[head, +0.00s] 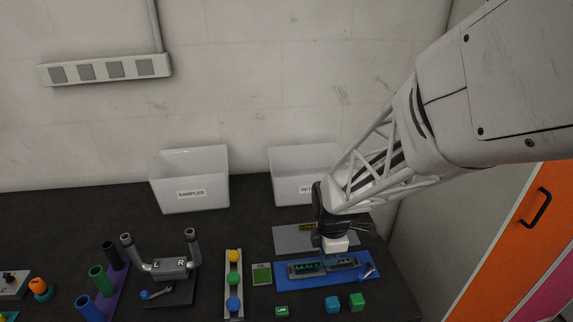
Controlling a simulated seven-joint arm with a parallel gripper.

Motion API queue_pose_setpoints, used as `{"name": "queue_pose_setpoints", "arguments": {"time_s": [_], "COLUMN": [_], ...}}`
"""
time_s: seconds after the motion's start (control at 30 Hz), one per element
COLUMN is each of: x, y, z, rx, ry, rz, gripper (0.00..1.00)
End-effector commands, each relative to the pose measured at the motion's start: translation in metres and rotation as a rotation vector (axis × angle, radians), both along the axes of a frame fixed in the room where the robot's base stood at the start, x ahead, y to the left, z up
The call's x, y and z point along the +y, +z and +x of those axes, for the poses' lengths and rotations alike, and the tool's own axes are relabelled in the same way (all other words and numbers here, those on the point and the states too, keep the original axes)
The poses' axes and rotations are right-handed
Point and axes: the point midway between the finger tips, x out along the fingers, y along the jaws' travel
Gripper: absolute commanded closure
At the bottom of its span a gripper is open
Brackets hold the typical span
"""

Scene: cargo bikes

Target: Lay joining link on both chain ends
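In the head view my gripper (336,254) points down over the right part of a blue mat (290,283). Its fingertips are small and dark against the mat, so I cannot tell whether they are open or hold anything. A dark fixture (305,268) with green pieces in it lies on the mat, left of and partly under my gripper. It looks like the chain holder, but the two chain ends are too small to make out. A small green block (282,311) with a light label lies in front of the mat. I cannot pick out the joining link.
A blue lever (367,273) sits at the mat's right end. Blue (333,304) and green (357,302) blocks stand in front. A strip with coloured knobs (234,283) and a handlebar stand (170,268) are left. White bins (190,180) stand behind.

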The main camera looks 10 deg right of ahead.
Motion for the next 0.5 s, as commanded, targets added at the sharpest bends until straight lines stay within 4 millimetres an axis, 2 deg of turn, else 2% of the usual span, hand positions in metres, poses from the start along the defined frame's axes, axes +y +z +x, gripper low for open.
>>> {"name": "queue_pose_setpoints", "arguments": {"time_s": [0.5], "x": [0.0], "y": [-0.0057], "z": [-0.0002], "rx": [0.001], "ry": [0.0], "rz": [0.0], "gripper": [0.98]}}
